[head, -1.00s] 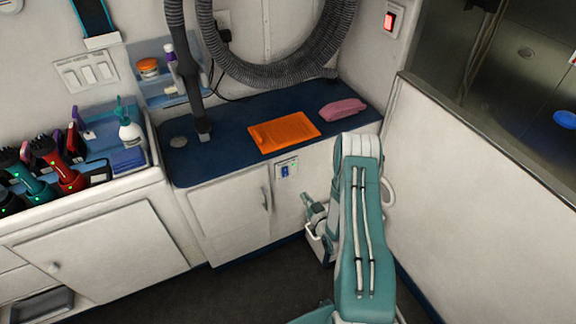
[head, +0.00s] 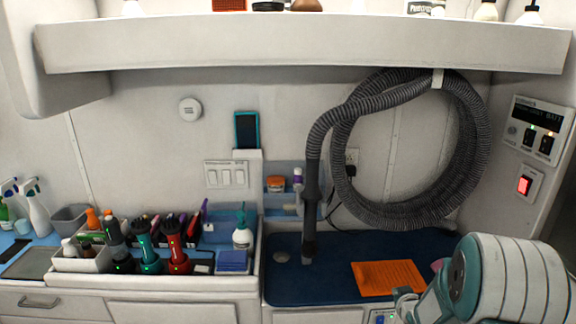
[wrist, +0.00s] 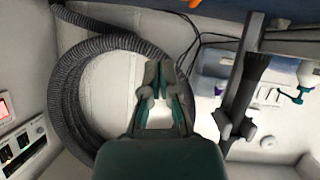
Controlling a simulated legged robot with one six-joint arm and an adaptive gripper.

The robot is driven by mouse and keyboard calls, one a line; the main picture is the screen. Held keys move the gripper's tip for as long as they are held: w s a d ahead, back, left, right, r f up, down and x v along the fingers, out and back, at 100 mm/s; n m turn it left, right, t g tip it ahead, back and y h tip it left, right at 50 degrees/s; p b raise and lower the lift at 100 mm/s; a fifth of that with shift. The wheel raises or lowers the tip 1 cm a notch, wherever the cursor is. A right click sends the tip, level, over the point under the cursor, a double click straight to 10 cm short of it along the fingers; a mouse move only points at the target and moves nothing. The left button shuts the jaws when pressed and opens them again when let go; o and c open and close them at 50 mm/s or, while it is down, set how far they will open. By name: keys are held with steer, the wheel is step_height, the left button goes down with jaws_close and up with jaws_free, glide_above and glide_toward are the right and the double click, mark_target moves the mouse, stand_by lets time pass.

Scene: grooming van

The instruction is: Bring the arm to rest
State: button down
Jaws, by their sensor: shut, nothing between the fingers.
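My gripper (wrist: 159,70) shows in the middle of the wrist view, its fingers close together and empty. It touches nothing that I can see. The wrist picture is upside down, with a grey coiled hose behind and to the left of the fingers. In the head view, my teal and white arm fills the lower right corner in front of the counter. The fingertips cannot be made out clearly there.
The dark blue counter (head: 325,287) holds an orange mat (head: 388,277). The grey hose (head: 470,140) hangs on the back wall. A long shelf (head: 300,45) crosses the top. Clippers and bottles stand in a white tray (head: 160,284) at left. A switch panel (head: 535,130) is at right.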

steer(key=s+a+r+m+g, duration=0.1)
steer(key=s+a+r+g, duration=0.1)
steer(key=s+a+r, duration=0.35)
steer(key=s+a+r+g, duration=0.1)
steer(key=s+a+r, duration=0.1)
steer(key=s+r, duration=0.6)
steer(key=s+a+r+g, duration=0.2)
steer(key=s+a+r, duration=0.1)
steer(key=s, duration=0.7)
steer(key=s+a+r+g+y, duration=0.1)
steer(key=s+a+r, duration=0.3)
steer(key=s, duration=0.5)
steer(key=shift+s+a+g, duration=0.25)
steer(key=shift+s+g, duration=0.1)
steer(key=shift+g, duration=0.15)
